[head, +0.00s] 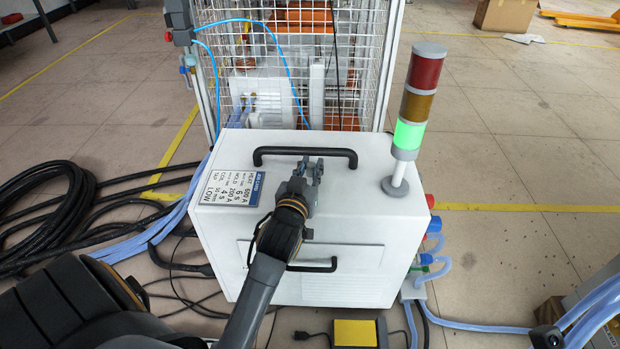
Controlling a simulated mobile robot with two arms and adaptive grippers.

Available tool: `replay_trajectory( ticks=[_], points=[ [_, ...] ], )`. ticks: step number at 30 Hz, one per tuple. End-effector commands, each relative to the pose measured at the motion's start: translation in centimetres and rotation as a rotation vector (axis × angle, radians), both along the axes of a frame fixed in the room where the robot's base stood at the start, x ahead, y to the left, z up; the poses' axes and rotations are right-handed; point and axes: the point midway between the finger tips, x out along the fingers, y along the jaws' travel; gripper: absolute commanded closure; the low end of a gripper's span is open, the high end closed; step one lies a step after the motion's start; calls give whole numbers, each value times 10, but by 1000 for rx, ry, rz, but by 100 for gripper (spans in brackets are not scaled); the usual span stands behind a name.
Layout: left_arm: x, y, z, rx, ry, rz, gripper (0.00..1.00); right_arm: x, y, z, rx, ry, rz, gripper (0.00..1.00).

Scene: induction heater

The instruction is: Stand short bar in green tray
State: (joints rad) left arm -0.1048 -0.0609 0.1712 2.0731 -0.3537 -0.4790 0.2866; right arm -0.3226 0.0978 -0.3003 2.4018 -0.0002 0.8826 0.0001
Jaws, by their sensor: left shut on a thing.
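I cannot pick out the short bar in the head view. No green tray is in view. My right gripper is not in view.
The white cabinet (370,226) carries a black top handle (305,151), a label plate (233,188) and a signal tower (411,128) lit green at the right. A wire cage (350,60) stands behind. Black cables (45,215) lie left; a yellow pedal (355,333) lies in front.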

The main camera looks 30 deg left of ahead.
Motion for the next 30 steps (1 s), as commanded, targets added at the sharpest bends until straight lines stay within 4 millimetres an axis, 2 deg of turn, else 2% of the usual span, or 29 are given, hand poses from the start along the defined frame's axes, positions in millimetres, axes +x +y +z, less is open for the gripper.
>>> replay_trajectory(
  ticks=[1,3,14,15,18,30],
  points=[
    [0,1,-14,0,2,2,100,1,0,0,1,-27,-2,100],
    [0,1,-21,1,0,1,100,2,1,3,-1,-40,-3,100],
    [0,1,-23,1,1,2,100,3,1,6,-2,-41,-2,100],
    [0,1,-23,1,1,2,76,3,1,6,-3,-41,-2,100],
    [0,1,-23,1,1,2,57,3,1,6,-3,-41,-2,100],
    [0,2,-19,2,2,1,57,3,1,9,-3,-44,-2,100]
  ],
)
